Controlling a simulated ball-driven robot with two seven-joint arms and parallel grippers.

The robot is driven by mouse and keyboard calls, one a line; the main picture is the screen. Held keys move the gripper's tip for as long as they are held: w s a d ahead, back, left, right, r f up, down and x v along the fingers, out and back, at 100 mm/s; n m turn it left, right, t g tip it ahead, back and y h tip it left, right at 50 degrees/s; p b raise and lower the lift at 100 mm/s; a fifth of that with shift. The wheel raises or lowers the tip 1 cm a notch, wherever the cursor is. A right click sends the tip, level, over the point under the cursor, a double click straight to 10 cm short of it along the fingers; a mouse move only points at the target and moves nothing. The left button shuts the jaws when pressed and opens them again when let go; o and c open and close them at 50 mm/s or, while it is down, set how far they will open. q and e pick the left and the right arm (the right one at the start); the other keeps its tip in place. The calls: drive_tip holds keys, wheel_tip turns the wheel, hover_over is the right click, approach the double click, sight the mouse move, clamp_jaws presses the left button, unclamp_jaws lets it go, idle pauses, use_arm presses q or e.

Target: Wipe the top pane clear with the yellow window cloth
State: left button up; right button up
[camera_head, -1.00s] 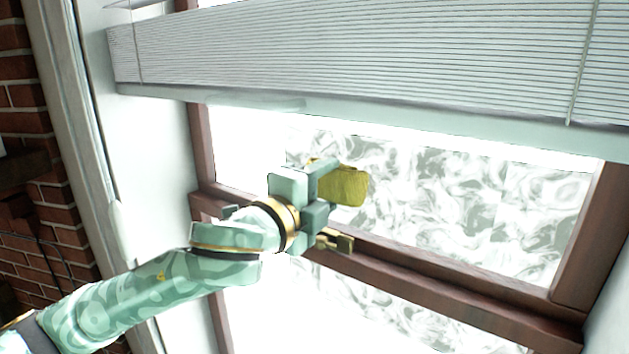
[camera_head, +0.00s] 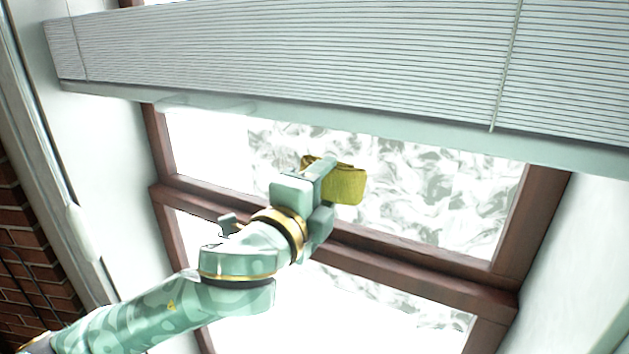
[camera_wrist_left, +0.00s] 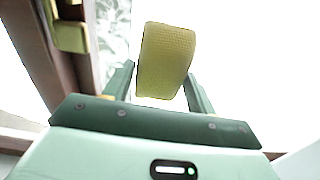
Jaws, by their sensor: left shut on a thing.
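The yellow window cloth (camera_head: 346,185) is folded into a pad in my left gripper (camera_head: 325,188), which is shut on it. It also shows in the left wrist view (camera_wrist_left: 166,62), between the two fingers. The gripper and cloth are in front of the top pane (camera_head: 430,190). I cannot tell whether the cloth touches the glass. The top pane has grey-white swirled smears across its middle and right. A strip at its left looks plain white. My right gripper is not in view.
A white slatted blind (camera_head: 330,60) hangs across the top of the window. A brown frame rail (camera_head: 400,258) runs below the top pane, with a brass catch (camera_wrist_left: 70,32) beside my gripper. A white wall and bricks (camera_head: 30,260) are at the left.

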use_arm(q)
drive_tip(key=shift+a+r, duration=0.1)
drive_tip(key=shift+w+a+p, duration=0.2)
drive_tip(key=shift+w+a, duration=0.25)
drive_tip(key=shift+a, duration=0.4)
drive_tip(key=shift+w+a+p, duration=0.2)
drive_tip(key=shift+w+a, duration=0.2)
drive_tip(key=shift+a, duration=0.45)
drive_tip(key=shift+w+a+p, duration=0.2)
drive_tip(key=shift+w+a, duration=0.15)
drive_tip(key=shift+a, duration=0.45)
drive_tip(key=shift+w+a+p, duration=0.15)
drive_tip(key=shift+w+a, duration=0.25)
drive_tip(key=shift+a, duration=0.4)
drive_tip(key=shift+w+a+p, duration=0.2)
drive_tip(key=shift+w+a, duration=0.15)
drive_tip(key=shift+a, duration=0.45)
drive_tip(key=shift+w+a+p, duration=0.15)
drive_tip(key=shift+w+a, duration=0.25)
drive_tip(key=shift+a, duration=0.5)
drive_tip(key=shift+w+a+p, duration=0.2)
drive_tip(key=shift+w+a, duration=0.25)
drive_tip(key=shift+a, duration=0.45)
drive_tip(key=shift+w+a+p, duration=0.15)
drive_tip(key=shift+w+a, duration=0.25)
drive_tip(key=shift+a, duration=0.5)
drive_tip(key=shift+s+d, duration=0.1)
